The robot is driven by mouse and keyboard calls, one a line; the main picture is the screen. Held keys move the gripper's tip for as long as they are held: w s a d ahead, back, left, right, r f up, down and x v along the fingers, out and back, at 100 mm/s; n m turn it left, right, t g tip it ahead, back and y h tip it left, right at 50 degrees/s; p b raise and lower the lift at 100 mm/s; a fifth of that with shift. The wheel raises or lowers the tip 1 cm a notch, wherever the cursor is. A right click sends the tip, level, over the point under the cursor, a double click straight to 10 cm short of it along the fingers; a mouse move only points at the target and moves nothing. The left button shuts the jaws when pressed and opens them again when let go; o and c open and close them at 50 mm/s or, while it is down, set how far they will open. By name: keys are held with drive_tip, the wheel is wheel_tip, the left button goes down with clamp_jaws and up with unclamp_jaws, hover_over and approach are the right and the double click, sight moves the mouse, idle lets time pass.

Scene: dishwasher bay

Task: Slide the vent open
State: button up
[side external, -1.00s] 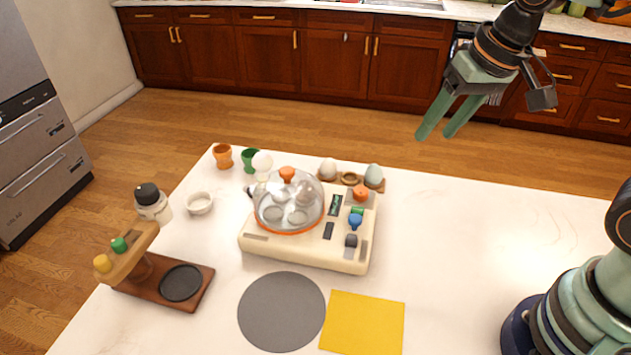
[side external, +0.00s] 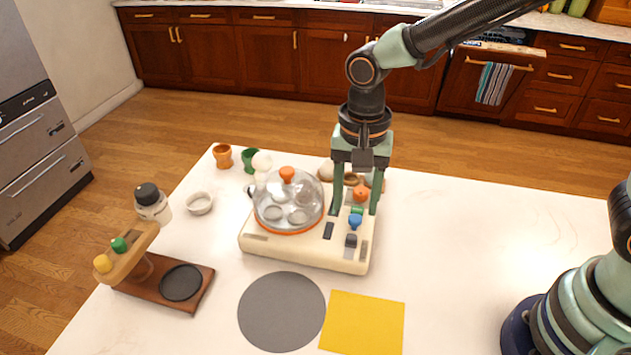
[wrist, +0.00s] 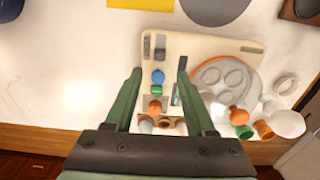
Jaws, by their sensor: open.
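The cream egg cooker (side external: 300,250) stands on the white table with a clear dome lid (side external: 290,205) on its left. Its control side has an orange knob (side external: 361,194), a green piece (side external: 357,211), a blue knob (side external: 355,222), a dark knob (side external: 351,240) and a dark rectangular piece (side external: 328,230). I cannot tell which part is the vent. My gripper (side external: 357,212) is open and points down over these controls. In the wrist view, the blue knob (wrist: 158,76) shows between the fingertips of my gripper (wrist: 159,73), and I see no grip on it.
A grey round mat (side external: 281,311) and a yellow square (side external: 362,323) lie in front. A wooden stand (side external: 150,282), a shaker (side external: 152,203) and a white bowl (side external: 199,203) are at left. Egg cups (side external: 223,157) stand behind.

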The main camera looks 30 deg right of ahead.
sight(352, 236)
wheel_tip(352, 236, down, 8)
idle(0.5)
clamp_jaws()
idle(1.2)
